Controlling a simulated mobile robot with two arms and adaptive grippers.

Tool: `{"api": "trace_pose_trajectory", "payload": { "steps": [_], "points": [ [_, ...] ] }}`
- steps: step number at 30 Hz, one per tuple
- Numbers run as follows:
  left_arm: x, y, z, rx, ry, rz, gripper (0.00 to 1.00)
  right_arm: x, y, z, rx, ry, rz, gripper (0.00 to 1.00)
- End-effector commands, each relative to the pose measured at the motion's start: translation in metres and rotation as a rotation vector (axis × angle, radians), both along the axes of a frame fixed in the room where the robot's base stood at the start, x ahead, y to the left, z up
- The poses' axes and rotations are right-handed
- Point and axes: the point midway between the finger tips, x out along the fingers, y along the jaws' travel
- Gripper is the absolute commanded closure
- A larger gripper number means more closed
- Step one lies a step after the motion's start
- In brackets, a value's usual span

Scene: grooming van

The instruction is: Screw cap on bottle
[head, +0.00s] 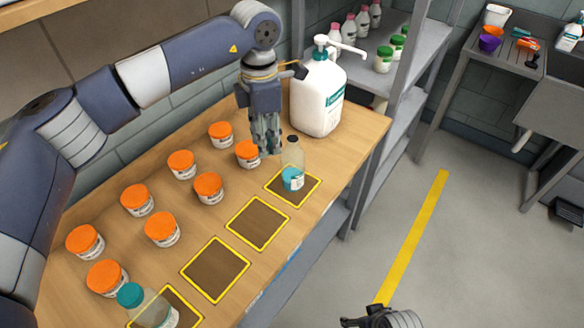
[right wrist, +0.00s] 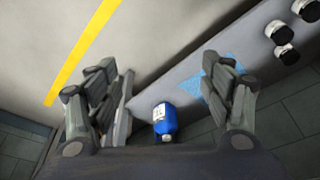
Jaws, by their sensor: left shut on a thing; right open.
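A clear bottle (head: 292,155) with a teal lower part and label stands upright on the farthest yellow-outlined square. Its top is dark; I cannot tell whether that is a cap or the bare neck. A second bottle (head: 152,308) with a teal cap (head: 131,295) stands on the nearest square at the bottom edge. My right gripper (head: 384,318) is low over the floor side; in the right wrist view (right wrist: 162,78) it is open and empty.
Several orange-lidded jars (head: 162,229) stand left of the squares on the wooden bench (head: 345,150). A large white pump bottle (head: 318,95) stands just behind the left gripper. Two middle squares (head: 257,223) are empty. The right wrist view shows a blue bottle (right wrist: 165,121) below.

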Motion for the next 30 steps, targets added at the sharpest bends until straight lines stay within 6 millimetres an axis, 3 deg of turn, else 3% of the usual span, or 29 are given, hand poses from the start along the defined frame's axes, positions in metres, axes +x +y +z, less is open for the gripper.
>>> {"api": "trace_pose_trajectory", "payload": {
  "steps": [1, 5, 9, 15, 18, 24, 30],
  "points": [
    [0.007, -0.008, 0.007, 0.002, -0.001, 0.085, 0.77, 0.008, 0.005, 0.021, 0.017, -0.027, 0.013, 0.26],
    [0.022, -0.024, 0.02, 0.008, -0.005, 0.328, 0.77, 0.029, 0.026, 0.07, 0.077, -0.116, 0.079, 0.26],
    [0.036, -0.039, 0.034, 0.009, -0.008, 0.577, 0.77, 0.062, 0.067, 0.125, 0.189, -0.283, 0.206, 0.26],
    [0.046, -0.05, 0.045, 0.01, -0.01, 0.78, 0.77, 0.116, 0.126, 0.195, 0.356, -0.605, 0.361, 0.26],
    [0.048, -0.053, 0.047, 0.01, -0.011, 0.824, 0.77, 0.138, 0.143, 0.222, 0.41, -0.752, 0.385, 0.26],
    [0.05, -0.055, 0.05, 0.009, -0.01, 0.869, 0.77, 0.178, 0.153, 0.264, 0.46, -1.002, 0.349, 0.26],
    [0.05, -0.056, 0.051, 0.01, -0.01, 0.885, 0.77, 0.207, 0.144, 0.284, 0.45, -1.152, 0.267, 0.26]
  ]
}}
